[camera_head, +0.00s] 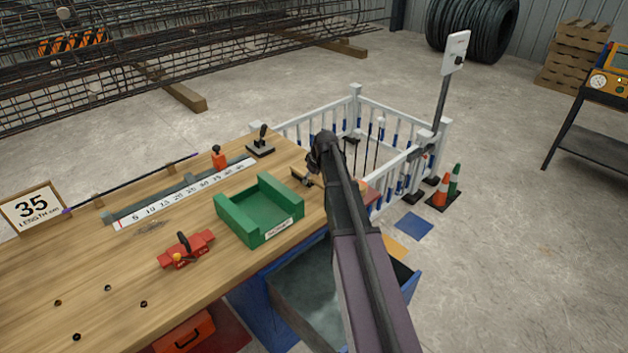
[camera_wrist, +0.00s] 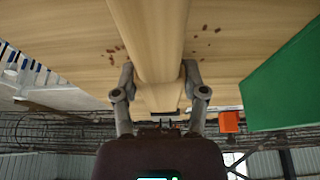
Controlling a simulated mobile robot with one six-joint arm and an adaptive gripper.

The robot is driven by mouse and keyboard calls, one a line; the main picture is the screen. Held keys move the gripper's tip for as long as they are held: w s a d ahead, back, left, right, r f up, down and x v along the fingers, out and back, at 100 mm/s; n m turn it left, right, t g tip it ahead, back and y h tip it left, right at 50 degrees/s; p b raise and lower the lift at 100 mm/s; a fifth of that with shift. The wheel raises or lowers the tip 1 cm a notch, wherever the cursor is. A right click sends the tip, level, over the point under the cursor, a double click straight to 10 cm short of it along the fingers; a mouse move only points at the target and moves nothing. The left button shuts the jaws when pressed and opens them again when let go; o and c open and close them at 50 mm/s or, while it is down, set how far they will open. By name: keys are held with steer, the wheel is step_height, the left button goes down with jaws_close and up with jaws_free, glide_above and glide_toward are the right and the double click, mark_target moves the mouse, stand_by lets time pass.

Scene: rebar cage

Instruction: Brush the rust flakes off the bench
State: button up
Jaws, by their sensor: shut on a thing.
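The wooden bench (camera_head: 60,270) fills the left and middle of the head view, and its top shows in the wrist view (camera_wrist: 80,30). Small red-brown rust flakes lie on it in the wrist view, some left (camera_wrist: 116,48) and some right (camera_wrist: 206,28) of the brush. My gripper (camera_wrist: 160,90) is shut on the wooden brush (camera_wrist: 150,35), with one finger on each side of it. In the head view the brush (camera_head: 301,178) is at the bench's right end, beside the green tray. Its bristles are hidden, and I cannot tell whether it touches the bench.
A green tray (camera_head: 228,223) stands just left of the brush. A red clamp-like tool (camera_head: 186,250), a numbered scale (camera_head: 170,198) and several small nuts lie farther left. A grey open bin (camera_head: 300,300) is below the bench's front edge. White railings (camera_head: 400,170) stand behind.

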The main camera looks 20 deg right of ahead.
mark_target(300, 173)
steer(key=shift+w+a, duration=0.1)
steer(key=shift+w, duration=0.05)
steer(key=shift+w+a, duration=0.3)
steer(key=shift+w, duration=0.6)
steer(key=shift+w+a, duration=0.3)
steer(key=shift+w, duration=0.55)
steer(key=shift+a, duration=0.1)
steer(key=shift+s+a+f, duration=0.1)
steer(key=shift+s+a, duration=0.3)
steer(key=shift+a, duration=0.4)
steer(key=shift+s, duration=0.15)
steer(key=shift+s+d, duration=0.35)
steer(key=shift+s, duration=0.45)
steer(key=shift+s+d, duration=0.3)
steer(key=shift+s, duration=0.45)
